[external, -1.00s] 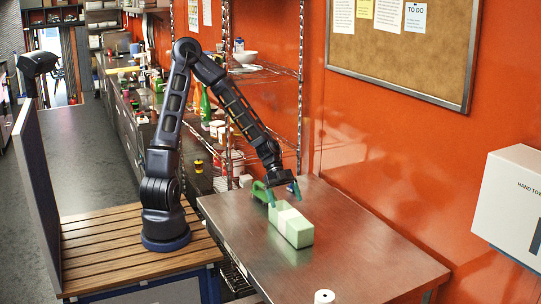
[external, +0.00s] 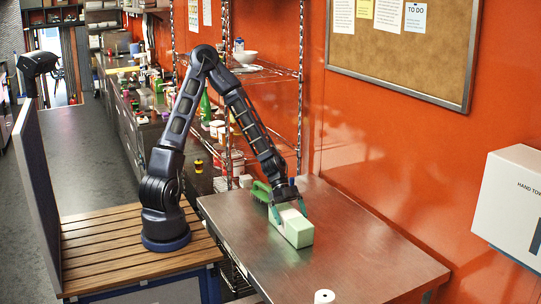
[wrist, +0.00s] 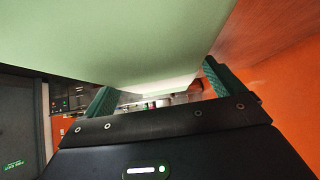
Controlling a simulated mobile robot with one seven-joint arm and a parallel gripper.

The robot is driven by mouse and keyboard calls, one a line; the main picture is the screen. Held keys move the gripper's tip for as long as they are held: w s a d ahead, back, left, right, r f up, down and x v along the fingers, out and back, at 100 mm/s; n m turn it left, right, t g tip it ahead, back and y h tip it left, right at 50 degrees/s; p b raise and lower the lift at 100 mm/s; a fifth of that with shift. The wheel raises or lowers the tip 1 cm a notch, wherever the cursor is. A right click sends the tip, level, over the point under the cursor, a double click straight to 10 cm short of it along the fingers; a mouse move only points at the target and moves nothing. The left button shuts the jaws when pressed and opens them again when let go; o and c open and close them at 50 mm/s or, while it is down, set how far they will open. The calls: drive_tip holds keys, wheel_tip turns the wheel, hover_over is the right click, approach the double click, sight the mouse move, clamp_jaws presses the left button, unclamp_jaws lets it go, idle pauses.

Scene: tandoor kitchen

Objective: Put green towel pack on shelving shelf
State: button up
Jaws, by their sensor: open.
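The green towel pack (external: 297,234) is a pale green block with a white band, lying on the steel table (external: 360,262). My gripper (external: 288,213) is open, with its fingers at the far end of the pack, apparently one on either side of it. In the wrist view the pack (wrist: 120,40) fills the upper part of the picture, between the two teal fingers of my gripper (wrist: 160,88). The wire shelving unit (external: 268,75) stands behind the table against the orange wall. A white bowl sits on one of its shelves.
A white roll (external: 324,297) stands at the table's front edge. The right part of the table is clear. A hand towel dispenser (external: 514,205) hangs on the wall at right.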

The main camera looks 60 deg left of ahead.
drive_tip(key=shift+c, duration=0.4)
drive_tip(key=c, duration=1.3)
wheel_tip(320, 180, up, 20)
